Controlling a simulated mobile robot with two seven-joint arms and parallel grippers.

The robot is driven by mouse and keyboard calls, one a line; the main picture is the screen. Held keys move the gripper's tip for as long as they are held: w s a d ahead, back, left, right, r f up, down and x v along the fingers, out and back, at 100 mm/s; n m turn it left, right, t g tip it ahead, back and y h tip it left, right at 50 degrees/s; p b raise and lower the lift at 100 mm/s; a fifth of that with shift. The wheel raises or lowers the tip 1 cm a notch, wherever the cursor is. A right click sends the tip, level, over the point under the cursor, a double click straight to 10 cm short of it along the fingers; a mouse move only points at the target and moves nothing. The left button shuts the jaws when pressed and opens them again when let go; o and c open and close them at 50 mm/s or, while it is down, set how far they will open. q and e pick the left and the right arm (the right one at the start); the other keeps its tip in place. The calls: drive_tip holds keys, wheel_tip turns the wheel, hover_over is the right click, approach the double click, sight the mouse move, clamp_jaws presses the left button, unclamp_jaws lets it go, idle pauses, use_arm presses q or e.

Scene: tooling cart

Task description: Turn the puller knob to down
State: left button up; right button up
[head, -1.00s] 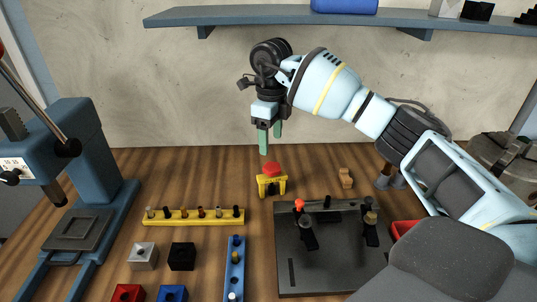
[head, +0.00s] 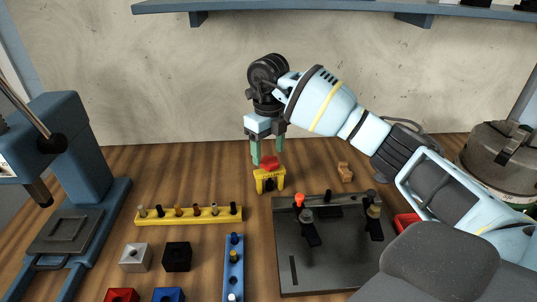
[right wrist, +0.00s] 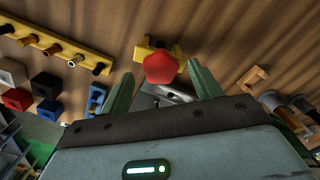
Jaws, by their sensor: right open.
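The puller is a small yellow frame (head: 270,184) standing on the wooden table, with a red knob (head: 269,163) on top. My right gripper (head: 268,162) points down over it, its green fingers at about the height of the knob. In the right wrist view the red knob (right wrist: 160,68) sits between and beyond the two open fingertips (right wrist: 160,80), with part of the yellow frame (right wrist: 143,50) behind it. I cannot tell whether a finger touches the knob. My left gripper is not in view.
A yellow peg rail (head: 190,216) stands left of the puller. A dark grey plate with upright clamps (head: 325,268) is close in front on the right. A small wooden piece (head: 345,171) lies right. A blue press (head: 85,165) stands far left.

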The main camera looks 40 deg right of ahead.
drive_tip(key=shift+f, duration=1.05)
drive_tip(key=c, duration=1)
drive_tip(key=n, duration=0.2)
drive_tip(key=shift+r+n+p, duration=0.15)
drive_tip(key=shift+n+p, duration=0.25)
drive_tip(key=shift+a+n, duration=0.1)
drive_tip(key=shift+n, duration=1.1)
drive_tip(key=o, duration=1)
